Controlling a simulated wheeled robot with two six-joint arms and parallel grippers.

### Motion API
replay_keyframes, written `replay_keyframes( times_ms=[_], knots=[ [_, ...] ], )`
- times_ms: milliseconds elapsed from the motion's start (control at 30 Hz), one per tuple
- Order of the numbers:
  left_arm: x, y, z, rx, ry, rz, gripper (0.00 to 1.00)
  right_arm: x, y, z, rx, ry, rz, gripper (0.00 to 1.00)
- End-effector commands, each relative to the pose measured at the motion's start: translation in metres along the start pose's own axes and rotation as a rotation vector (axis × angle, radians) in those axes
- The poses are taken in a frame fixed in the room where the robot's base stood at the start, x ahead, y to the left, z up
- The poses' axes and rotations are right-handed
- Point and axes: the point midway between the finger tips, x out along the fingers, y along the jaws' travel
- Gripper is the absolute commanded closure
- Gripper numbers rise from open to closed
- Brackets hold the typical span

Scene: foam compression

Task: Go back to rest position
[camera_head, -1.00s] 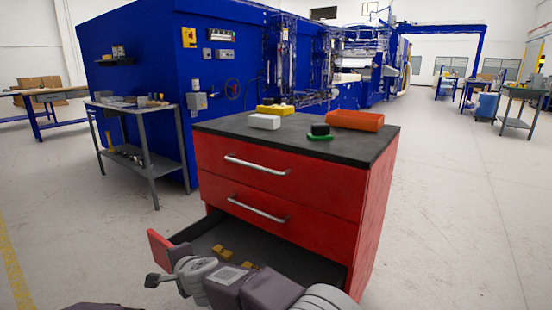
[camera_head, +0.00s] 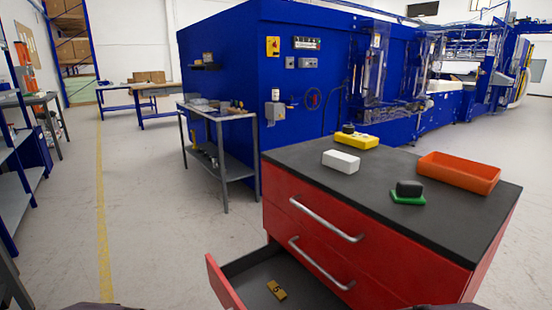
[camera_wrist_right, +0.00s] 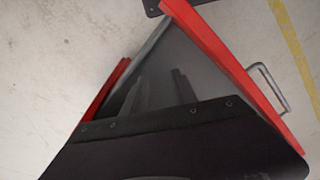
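Only dark slivers of my own arms show at the bottom edge of the head view, and neither gripper is visible there. In the right wrist view my right gripper (camera_wrist_right: 162,88) shows as two dark grey fingers set apart with nothing between them. It is over or near the open drawer (camera_wrist_right: 222,72), whose red front and handle are at the right. In the head view the open bottom drawer (camera_head: 228,284) of the red cabinet (camera_head: 385,268) holds a small brown block (camera_head: 276,290). My left gripper is not in view.
The dark cabinet top (camera_head: 340,188) carries a white block (camera_head: 341,161), a yellow tray (camera_head: 357,140) with a dark item, a black block (camera_head: 409,187) on a green base (camera_head: 407,199), and an orange tray (camera_head: 458,172). A grey side table (camera_head: 218,112) stands behind left.

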Motion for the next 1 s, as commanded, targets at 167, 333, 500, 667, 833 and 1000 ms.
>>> replay_keyframes(
  times_ms=[167, 333, 500, 667, 833, 1000],
  knots=[
    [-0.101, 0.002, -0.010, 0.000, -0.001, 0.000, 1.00, -0.101, -0.002, -0.011, 0.000, 0.001, -0.001, 0.66],
    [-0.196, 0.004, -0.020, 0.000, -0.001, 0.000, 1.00, -0.196, -0.004, -0.021, 0.000, 0.002, -0.001, 0.66],
    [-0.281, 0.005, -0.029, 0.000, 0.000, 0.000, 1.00, -0.281, -0.006, -0.029, 0.000, 0.002, -0.002, 0.66],
    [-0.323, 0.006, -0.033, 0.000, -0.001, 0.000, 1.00, -0.323, -0.007, -0.034, 0.000, 0.002, -0.002, 0.66],
    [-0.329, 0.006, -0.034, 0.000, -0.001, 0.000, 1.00, -0.329, -0.007, -0.034, 0.000, 0.002, -0.002, 0.66],
    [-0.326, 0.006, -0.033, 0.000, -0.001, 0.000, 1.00, -0.326, -0.007, -0.034, 0.000, 0.002, -0.002, 0.66]
  ],
)
